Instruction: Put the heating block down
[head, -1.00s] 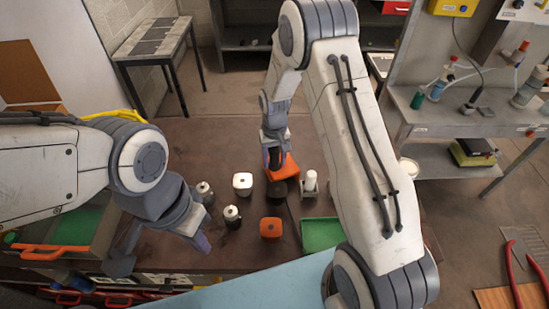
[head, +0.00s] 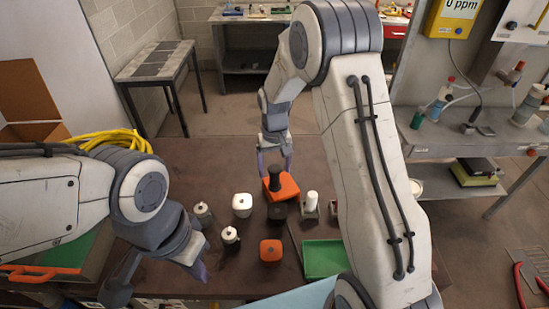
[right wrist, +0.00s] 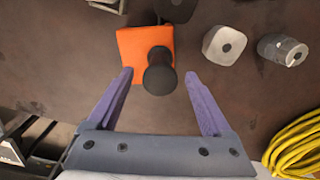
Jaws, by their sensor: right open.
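The heating block seems to be the orange square block (head: 289,188) with a black upright handle, standing on the brown table. It also shows in the right wrist view (right wrist: 133,47), with its black handle (right wrist: 160,77) seen nearly end-on. My right gripper (head: 275,160) is open above and behind the block. In the right wrist view its purple fingers (right wrist: 159,76) are spread on either side of the handle, with gaps and no visible contact. My left gripper (head: 160,281) is open and empty at the table's front left.
Near the block are a white block (head: 242,205), a dark block (head: 277,212), a smaller orange block (head: 271,250), a white cylinder on a grey base (head: 311,202), and metal canisters (head: 230,237). A green tray (head: 323,258) lies front right. Yellow cable (head: 110,139) lies left.

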